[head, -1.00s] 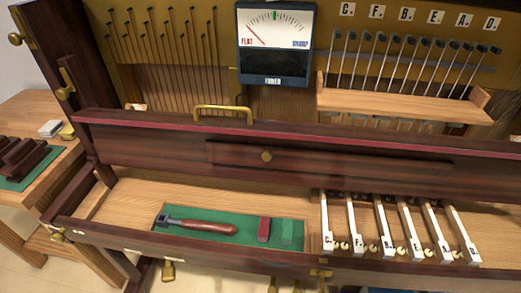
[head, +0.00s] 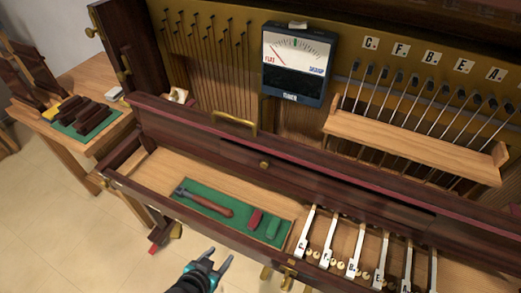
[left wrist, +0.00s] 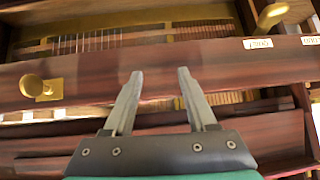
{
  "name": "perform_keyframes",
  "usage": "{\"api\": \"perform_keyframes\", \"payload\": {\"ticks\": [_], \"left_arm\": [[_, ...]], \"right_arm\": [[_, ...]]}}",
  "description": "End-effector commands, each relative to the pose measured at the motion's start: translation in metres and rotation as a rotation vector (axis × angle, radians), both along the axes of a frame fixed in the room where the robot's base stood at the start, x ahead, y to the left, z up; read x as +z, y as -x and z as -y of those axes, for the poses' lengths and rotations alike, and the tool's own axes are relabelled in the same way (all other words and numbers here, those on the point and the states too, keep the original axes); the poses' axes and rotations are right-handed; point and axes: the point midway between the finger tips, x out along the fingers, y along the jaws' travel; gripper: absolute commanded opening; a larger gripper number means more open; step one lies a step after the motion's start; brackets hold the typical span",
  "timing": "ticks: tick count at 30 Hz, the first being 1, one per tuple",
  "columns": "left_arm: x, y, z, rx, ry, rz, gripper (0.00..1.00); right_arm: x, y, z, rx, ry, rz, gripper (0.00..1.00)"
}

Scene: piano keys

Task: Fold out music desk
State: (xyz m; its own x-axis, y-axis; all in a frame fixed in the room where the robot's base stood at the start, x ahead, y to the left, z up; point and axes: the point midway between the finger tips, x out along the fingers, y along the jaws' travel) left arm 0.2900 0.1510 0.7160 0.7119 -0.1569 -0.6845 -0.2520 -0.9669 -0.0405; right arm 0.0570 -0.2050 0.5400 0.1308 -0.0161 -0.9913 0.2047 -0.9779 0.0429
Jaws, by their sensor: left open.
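The likely music desk is a long dark wood panel (head: 330,188) set into the upright board above the keys. It lies flat against the board, with a small brass knob (head: 264,164) near its left end. My left gripper (head: 218,257) is low in the head view, in front of the piano's front rail and apart from the panel. In the left wrist view its two fingers (left wrist: 160,74) are spread with nothing between them, facing dark wood. A brass knob (left wrist: 38,87) is on that wood, left of the fingers. My right gripper is not in view.
A brass handle (head: 233,121) stands on the board's top edge. The tuner (head: 297,62) is behind it. A green tray (head: 238,226) with a wooden-handled tool and two blocks lies left of the white keys (head: 329,241). A side table (head: 92,80) is at left.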

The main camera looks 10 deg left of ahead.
Motion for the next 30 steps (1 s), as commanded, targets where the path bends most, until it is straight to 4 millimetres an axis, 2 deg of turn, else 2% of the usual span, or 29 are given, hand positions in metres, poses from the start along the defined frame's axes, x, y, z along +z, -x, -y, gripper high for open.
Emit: {"api": "perform_keyframes", "payload": {"ticks": [1,6,9,12,15,17,23,30], "left_arm": [[0.046,-0.01,0.008,-0.011,0.021,0.052,0.57],[0.154,-0.035,0.032,-0.04,0.084,0.206,0.57],[0.2,-0.042,0.041,-0.054,0.112,0.272,0.57],[0.229,-0.045,0.047,-0.063,0.13,0.313,0.57],[0.242,-0.047,0.05,-0.066,0.138,0.332,0.57],[0.243,-0.049,0.051,-0.067,0.14,0.337,0.57],[0.234,-0.068,0.057,-0.065,0.142,0.339,0.57],[0.217,-0.104,0.068,-0.065,0.141,0.338,0.57]], "right_arm": [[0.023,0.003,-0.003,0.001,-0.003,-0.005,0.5],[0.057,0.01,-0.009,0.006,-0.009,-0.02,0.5],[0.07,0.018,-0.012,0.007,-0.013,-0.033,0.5],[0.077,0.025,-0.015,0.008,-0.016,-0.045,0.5],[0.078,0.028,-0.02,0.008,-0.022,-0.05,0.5],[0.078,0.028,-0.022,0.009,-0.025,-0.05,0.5],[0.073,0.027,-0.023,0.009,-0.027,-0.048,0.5],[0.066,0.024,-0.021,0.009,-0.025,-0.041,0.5]]}}
